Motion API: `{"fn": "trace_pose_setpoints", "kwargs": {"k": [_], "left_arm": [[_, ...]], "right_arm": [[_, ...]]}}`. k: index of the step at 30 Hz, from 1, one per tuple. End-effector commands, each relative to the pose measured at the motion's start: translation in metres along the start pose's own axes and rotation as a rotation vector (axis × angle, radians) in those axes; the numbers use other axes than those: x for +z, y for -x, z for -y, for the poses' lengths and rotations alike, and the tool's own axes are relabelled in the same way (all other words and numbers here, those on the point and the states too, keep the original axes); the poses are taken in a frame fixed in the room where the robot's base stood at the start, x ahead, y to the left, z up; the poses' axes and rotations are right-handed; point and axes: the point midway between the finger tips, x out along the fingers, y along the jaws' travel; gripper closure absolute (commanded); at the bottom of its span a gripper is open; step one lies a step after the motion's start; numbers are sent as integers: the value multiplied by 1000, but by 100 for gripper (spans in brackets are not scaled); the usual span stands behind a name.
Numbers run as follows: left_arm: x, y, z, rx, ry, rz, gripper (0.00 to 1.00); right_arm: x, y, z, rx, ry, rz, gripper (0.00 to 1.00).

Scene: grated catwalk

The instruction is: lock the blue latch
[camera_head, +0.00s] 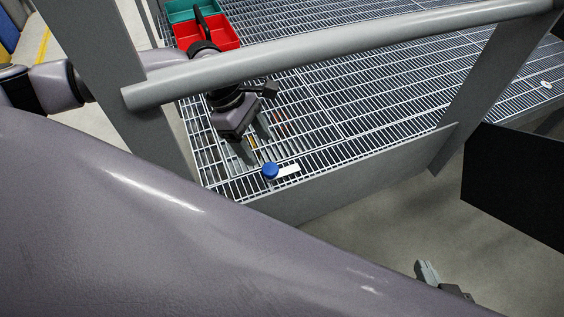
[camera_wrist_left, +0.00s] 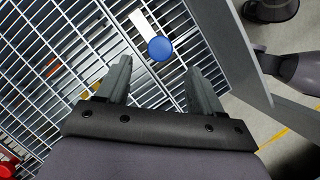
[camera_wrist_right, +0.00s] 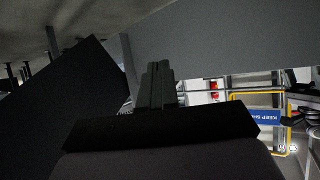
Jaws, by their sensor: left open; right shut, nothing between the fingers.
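The blue latch shows as a round blue knob (camera_head: 270,171) with a white bar (camera_head: 289,171) pointing right, on the grating near its front edge plate. In the left wrist view the knob (camera_wrist_left: 160,48) lies just beyond and between my open fingertips, with the bar (camera_wrist_left: 144,23) running up and left. My left gripper (camera_head: 254,144) is open and empty, up-left of the knob and apart from it in the head view. My right gripper (camera_head: 428,272) is shut and empty, low over the floor outside the catwalk. It also shows in the right wrist view (camera_wrist_right: 158,68).
A grey handrail (camera_head: 350,48) crosses above the grating, over my left arm, with posts (camera_head: 490,90) at either side. An upright edge plate (camera_head: 350,180) borders the grating. Red (camera_head: 220,36) and teal (camera_head: 180,12) bins stand at the back left. A black panel (camera_head: 515,185) is at right.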

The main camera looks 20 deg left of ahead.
Motion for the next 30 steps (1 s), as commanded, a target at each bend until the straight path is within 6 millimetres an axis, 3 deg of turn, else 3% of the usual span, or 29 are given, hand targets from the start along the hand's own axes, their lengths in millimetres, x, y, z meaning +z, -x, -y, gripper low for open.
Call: {"fn": "trace_pose_setpoints", "kwargs": {"k": [13,25,26,30], "left_arm": [[-2,-60,0,-1,0,-6,33],[-1,-70,0,2,0,-4,33],[-1,-70,0,1,0,-4,37],[-1,-70,0,1,0,-4,82]], "right_arm": [[-5,-4,7,-17,15,-30,100],[-8,-3,8,-20,19,-37,100],[-8,-3,8,-20,19,-37,100],[-8,-3,8,-20,19,-37,100]]}}
